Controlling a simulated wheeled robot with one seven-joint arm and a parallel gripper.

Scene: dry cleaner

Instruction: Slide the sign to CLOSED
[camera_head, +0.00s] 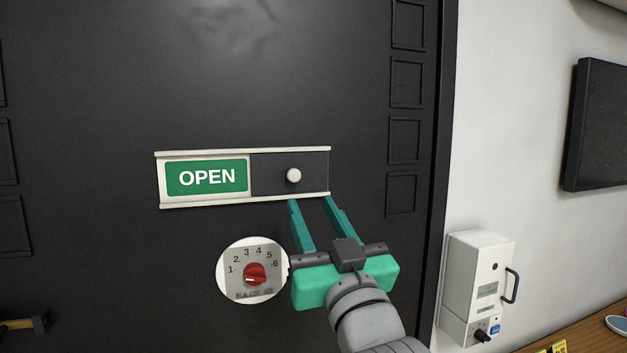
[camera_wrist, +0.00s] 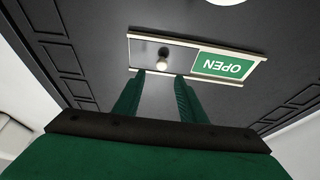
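The sign (camera_head: 207,203) is a pale horizontal frame on a black door. Its left part shows a green OPEN panel (camera_head: 172,180). A dark grey slider (camera_head: 270,176) covers the right part and bears a round white knob (camera_head: 294,176). In the wrist view the OPEN panel (camera_wrist: 224,65) appears upside down to the right of the knob (camera_wrist: 162,65). My gripper (camera_head: 310,202) is open, with teal fingers pointing up at the sign's lower edge, below and slightly right of the knob. In the wrist view the fingertips (camera_wrist: 161,74) are spread just short of the knob, with nothing between them.
A round dial plate with a red knob (camera_head: 255,272) is on the door just left of my gripper. A white box with a handle (camera_head: 478,280) hangs on the wall at right. A black panel (camera_head: 598,125) is higher up. A wooden counter (camera_head: 585,338) shows at lower right.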

